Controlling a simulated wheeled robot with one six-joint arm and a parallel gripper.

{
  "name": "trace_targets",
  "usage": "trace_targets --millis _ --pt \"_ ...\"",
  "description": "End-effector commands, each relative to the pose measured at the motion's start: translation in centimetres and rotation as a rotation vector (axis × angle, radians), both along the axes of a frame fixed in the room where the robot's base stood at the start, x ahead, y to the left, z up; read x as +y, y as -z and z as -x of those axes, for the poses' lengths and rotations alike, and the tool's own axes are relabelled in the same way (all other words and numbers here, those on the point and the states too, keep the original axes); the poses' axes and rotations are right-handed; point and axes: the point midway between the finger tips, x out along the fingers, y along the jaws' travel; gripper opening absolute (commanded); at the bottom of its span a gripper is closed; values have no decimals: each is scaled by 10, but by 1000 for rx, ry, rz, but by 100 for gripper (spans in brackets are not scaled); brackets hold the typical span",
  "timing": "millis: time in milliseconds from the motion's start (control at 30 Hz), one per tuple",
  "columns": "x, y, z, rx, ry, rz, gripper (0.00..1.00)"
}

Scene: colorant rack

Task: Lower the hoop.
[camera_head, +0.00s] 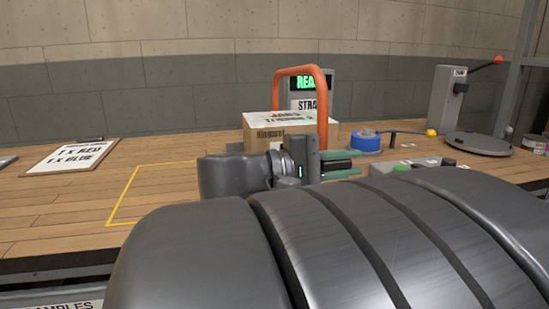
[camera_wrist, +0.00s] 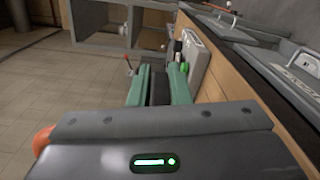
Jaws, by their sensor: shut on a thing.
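The orange hoop (camera_head: 322,90) stands upright as an arch in the head view, in front of the grey strapping unit (camera_head: 310,102). A cardboard box (camera_head: 290,132) is by its opening. The foot of its right leg is hidden behind my gripper (camera_head: 345,164). My gripper is in front of the box, its green fingers pointing right. A dark block (camera_wrist: 158,90) is between the fingers in the wrist view, and they are shut on it; what it belongs to is unclear. An orange piece shows at the left edge of the wrist view, possibly part of the hoop.
A blue tape roll (camera_head: 364,140) and a grey control box with a green button (camera_head: 401,168) are to the right. Farther right are a grey post (camera_head: 447,105) and a round plate (camera_head: 479,143). A clipboard (camera_head: 74,156) lies left; the yellow-outlined area (camera_head: 140,190) is clear.

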Motion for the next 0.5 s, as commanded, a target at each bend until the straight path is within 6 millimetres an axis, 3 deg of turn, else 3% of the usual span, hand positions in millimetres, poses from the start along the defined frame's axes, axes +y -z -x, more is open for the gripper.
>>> trace_targets --millis 300,333,400,500 --pt "0 1 -1 6 -2 0 0" --pt "0 1 -1 6 -2 0 19" --pt "0 1 -1 6 -2 0 32" --pt "0 1 0 5 -1 1 36"
